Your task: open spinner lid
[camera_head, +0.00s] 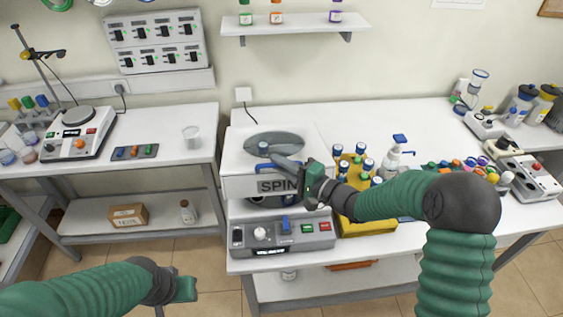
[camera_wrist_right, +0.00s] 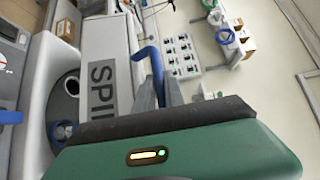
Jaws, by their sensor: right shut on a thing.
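The spinner (camera_head: 235,212) is a white box unit with a grey control panel at its front. Its lid (camera_head: 234,185) carries the "SPIN" label and a grey round window. The lid's front is raised, with a dark gap below it. In the right wrist view the lid (camera_wrist_right: 100,45) stands beside the exposed bowl (camera_wrist_right: 42,95), which has a dark hub. My right gripper (camera_head: 292,168) is at the lid's front, shut on the blue handle (camera_wrist_right: 152,62). My left gripper (camera_head: 186,289) is low in front of the table, away from the spinner; its fingers are unclear.
A yellow rack (camera_head: 365,228) of blue-capped vials stands close right of the spinner, under my right arm. A wash bottle (camera_head: 394,158) is behind it. A shelf (camera_head: 295,27) hangs above.

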